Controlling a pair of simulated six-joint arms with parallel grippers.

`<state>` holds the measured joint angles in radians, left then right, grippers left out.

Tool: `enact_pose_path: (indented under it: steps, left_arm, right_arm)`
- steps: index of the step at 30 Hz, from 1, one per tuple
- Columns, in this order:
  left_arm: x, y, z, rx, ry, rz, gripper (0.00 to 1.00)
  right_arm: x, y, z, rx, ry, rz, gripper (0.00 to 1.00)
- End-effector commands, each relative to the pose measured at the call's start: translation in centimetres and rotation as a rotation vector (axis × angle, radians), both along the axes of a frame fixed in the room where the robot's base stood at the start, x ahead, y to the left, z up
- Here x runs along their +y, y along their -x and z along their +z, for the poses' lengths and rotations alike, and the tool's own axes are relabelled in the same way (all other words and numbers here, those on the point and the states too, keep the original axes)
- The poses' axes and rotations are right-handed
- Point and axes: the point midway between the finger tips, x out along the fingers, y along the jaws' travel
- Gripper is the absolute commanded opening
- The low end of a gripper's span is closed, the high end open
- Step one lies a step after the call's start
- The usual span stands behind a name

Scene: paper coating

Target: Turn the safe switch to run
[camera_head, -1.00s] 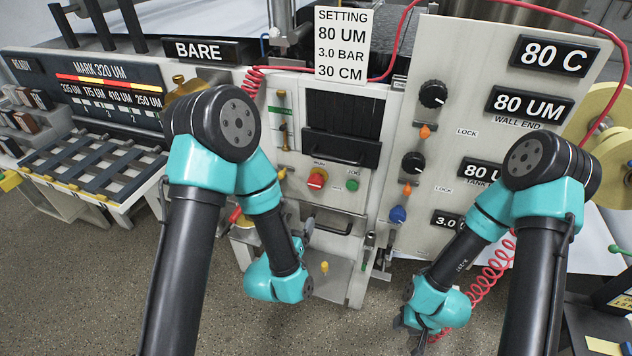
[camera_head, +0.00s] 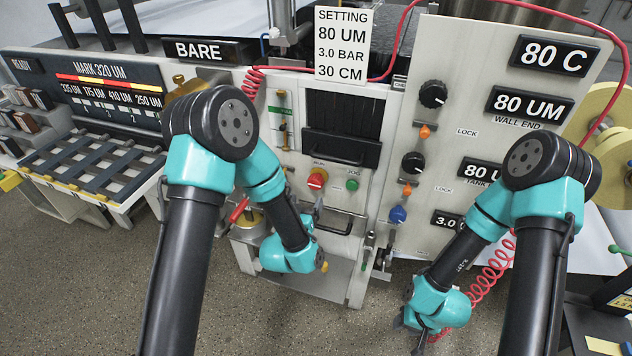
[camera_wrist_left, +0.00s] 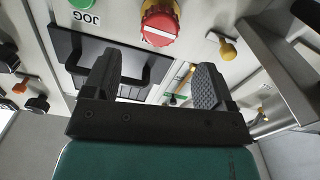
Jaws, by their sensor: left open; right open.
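A red round knob (camera_head: 317,179) with a pale bar across its face sits on the grey front panel, below a small label that seems to read RUN. I cannot read a SAFE label, so I am not certain it is the safe switch. The knob shows upside down at the top of the left wrist view (camera_wrist_left: 160,24). My left gripper (camera_head: 318,208) is just below the knob in the head view. In the left wrist view its two fingers (camera_wrist_left: 155,82) are apart with nothing between them. My right gripper (camera_head: 412,332) is open, low at the right.
A green JOG button (camera_head: 352,185) is right of the red knob. A yellow knob (camera_wrist_left: 228,49) is beside it in the left wrist view. A black drawer with a handle (camera_head: 341,148) is above. Dark dials (camera_head: 432,94) and a blue knob (camera_head: 398,214) are farther right.

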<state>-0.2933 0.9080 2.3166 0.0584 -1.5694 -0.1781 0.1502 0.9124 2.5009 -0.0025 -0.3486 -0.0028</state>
Motion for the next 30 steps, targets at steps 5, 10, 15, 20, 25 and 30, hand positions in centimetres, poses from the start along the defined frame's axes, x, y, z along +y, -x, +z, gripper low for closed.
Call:
enact_pose_path:
  steps: [5,10,15,20,25,30]
  left_arm:
    - [-0.7,-3.0,0.0,-0.002,0.0,0.001,0.78]
    - [-1.4,-5.8,0.0,-0.002,0.0,0.001,0.78]
    - [-2.0,-8.2,0.0,-0.001,-0.001,0.001,0.78]
    - [-2.3,-9.4,0.0,0.0,-0.001,0.0,0.78]
    - [-2.4,-9.6,0.0,0.001,-0.001,0.0,0.78]
    - [-2.4,-9.6,0.0,0.001,-0.001,0.0,0.76]
  right_arm:
    - [0.0,0.0,0.0,0.0,0.0,0.0,0.43]
    - [0.0,0.0,0.0,0.0,0.0,0.0,0.43]
    - [0.0,0.0,0.0,0.0,0.0,0.0,0.43]
    - [0.0,0.0,0.0,0.0,0.0,0.0,0.43]
    - [0.0,0.0,0.0,0.0,0.0,0.0,0.43]
    - [0.0,0.0,0.0,0.0,0.0,0.0,0.43]
